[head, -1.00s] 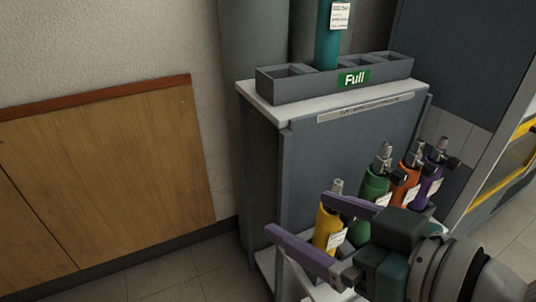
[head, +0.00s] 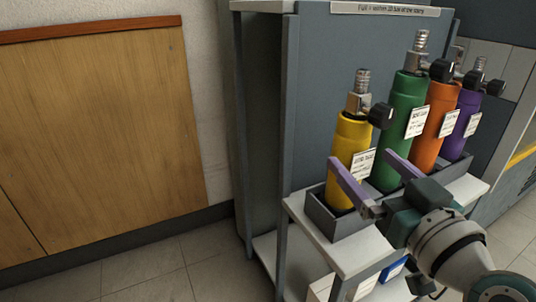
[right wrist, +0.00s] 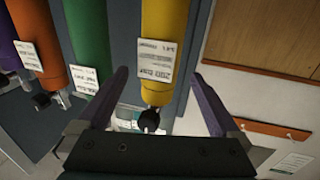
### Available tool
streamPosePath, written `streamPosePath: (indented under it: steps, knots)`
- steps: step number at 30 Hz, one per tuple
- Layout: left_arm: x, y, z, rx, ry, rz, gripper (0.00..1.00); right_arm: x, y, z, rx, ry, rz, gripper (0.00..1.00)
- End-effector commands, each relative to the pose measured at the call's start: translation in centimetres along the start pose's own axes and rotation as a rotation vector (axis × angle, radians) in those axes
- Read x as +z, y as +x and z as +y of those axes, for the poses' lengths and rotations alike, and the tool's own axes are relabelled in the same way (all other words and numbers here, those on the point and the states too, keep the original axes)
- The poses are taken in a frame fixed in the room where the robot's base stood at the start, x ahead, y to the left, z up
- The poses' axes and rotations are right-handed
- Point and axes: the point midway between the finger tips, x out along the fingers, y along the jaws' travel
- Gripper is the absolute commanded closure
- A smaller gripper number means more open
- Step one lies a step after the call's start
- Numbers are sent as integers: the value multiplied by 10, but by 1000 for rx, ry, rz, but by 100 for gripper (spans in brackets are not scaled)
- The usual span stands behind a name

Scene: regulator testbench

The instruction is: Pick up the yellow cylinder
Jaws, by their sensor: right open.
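The yellow cylinder (head: 349,140) stands upright in a grey rack (head: 338,222) on the shelf, with a metal valve, a black knob and a white label. It also shows in the right wrist view (right wrist: 164,40). My right gripper (head: 360,157) is open at the cylinder, one purple finger over its lower front and the other to its right in the head view. In the right wrist view the gripper (right wrist: 160,75) has its fingers on either side of the cylinder, with gaps visible on both sides. My left gripper is not in view.
A green cylinder (head: 404,130), an orange cylinder (head: 435,128) and a purple cylinder (head: 464,122) stand in a row to the right, the green one close by. A grey panel (head: 320,90) rises behind. The floor (head: 150,268) at left is clear.

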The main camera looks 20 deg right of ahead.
Motion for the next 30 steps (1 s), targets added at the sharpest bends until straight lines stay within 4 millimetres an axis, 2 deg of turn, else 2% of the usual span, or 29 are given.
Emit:
streamPosePath:
  steps: [12,20,30]
  knots:
    - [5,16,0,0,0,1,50,-4,52,0,-1,1,0,0]
    - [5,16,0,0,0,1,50,-5,55,0,-2,-1,-1,0]
    - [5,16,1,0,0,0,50,-5,55,0,-2,-1,-1,37]
